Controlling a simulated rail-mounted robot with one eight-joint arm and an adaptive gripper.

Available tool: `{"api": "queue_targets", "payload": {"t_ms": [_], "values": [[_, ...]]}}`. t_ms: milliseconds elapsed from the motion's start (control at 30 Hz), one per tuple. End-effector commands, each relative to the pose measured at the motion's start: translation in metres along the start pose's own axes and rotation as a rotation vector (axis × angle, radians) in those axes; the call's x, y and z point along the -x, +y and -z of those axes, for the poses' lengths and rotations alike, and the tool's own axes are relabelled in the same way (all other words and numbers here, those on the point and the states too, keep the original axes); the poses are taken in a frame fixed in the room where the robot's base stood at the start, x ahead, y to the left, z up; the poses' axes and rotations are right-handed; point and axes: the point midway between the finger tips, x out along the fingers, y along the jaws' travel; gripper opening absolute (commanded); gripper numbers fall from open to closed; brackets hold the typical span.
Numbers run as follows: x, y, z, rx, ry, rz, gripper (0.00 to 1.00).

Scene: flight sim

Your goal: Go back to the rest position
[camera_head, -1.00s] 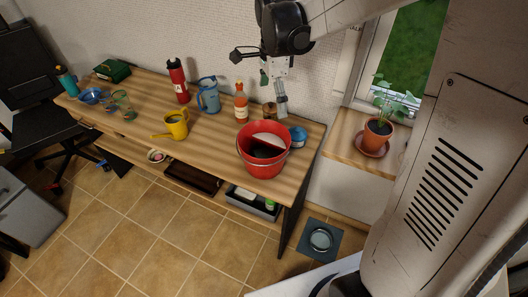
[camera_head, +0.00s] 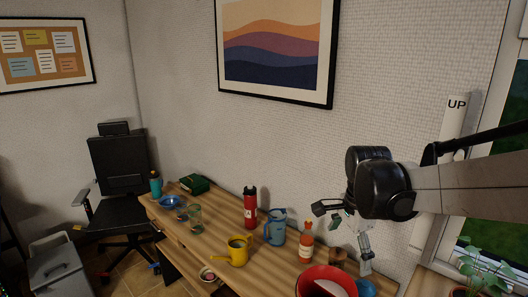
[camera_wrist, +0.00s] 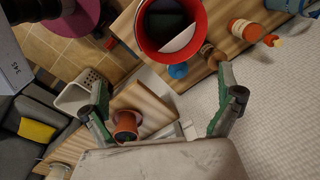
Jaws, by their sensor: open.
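My gripper (camera_head: 351,240) hangs over the right end of the wooden desk (camera_head: 270,272) in the head view, near the orange bottle and red bucket. In the wrist view my gripper (camera_wrist: 163,82) has its two green-grey fingers spread wide, with nothing between them. The red bucket (camera_wrist: 198,42) stands beyond the fingertips, with dark and white contents. In the head view the bucket (camera_head: 311,281) is cut off by the bottom edge.
A potted plant (camera_head: 482,270) stands right by the window. A black chair (camera_head: 122,175) is left. A framed picture (camera_head: 277,50) hangs above the desk.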

Motion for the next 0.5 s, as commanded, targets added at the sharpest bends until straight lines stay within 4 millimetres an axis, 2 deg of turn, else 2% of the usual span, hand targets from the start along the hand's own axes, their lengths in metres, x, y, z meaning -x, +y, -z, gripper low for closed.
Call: {"api": "queue_targets", "payload": {"t_ms": [33, 267, 500], "values": [[0.002, 0.011, -0.004, 0.059, 0.008, 0.023, 1.0], [0.013, 0.047, -0.018, 0.348, 0.063, 0.126, 1.0], [0.014, 0.086, -0.033, 0.647, 0.152, 0.218, 1.0]]}}
